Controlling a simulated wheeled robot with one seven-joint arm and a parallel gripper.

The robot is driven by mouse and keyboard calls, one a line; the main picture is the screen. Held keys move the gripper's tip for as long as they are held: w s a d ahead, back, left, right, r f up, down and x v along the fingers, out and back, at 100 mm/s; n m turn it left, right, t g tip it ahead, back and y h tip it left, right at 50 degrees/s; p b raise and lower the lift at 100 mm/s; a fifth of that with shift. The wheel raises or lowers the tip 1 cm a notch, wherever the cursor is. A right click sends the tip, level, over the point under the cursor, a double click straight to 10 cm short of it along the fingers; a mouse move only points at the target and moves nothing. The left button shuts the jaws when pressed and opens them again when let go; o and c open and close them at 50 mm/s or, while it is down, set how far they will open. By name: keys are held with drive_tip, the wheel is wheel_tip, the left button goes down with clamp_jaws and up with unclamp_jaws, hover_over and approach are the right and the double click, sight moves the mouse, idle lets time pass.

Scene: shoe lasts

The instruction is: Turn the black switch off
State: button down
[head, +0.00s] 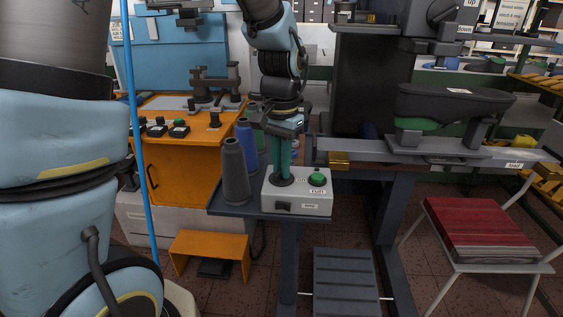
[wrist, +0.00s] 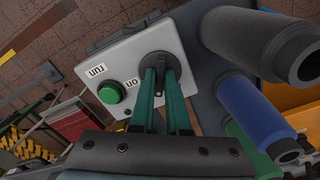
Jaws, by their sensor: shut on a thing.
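The black switch (wrist: 157,60) is a round dark knob on top of a light grey control box (head: 297,203). An "on" label sits beside it in the wrist view. My gripper (wrist: 162,72) reaches down from above, and its two teal fingers are shut on the black switch. In the head view my gripper (head: 282,174) stands over the left part of the box top, and the fingers partly cover the switch. The exact turn of the switch cannot be told.
A green button (head: 317,179) marked "run" sits beside the switch. Dark grey (head: 235,172) and blue (head: 246,144) cones stand close on the left of the box. A small dark rocker (head: 282,207) is on the box front. A machine arm (head: 440,150) extends at right.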

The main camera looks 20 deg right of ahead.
drive_tip(key=n+p, duration=0.1)
drive_tip(key=n, duration=0.4)
drive_tip(key=shift+n, duration=0.4)
idle(0.4)
drive_tip(key=c, duration=0.9)
unclamp_jaws()
wheel_tip(320, 180, up, 11)
drive_tip(key=shift+b, duration=0.35)
drive_tip(key=shift+f, duration=0.15)
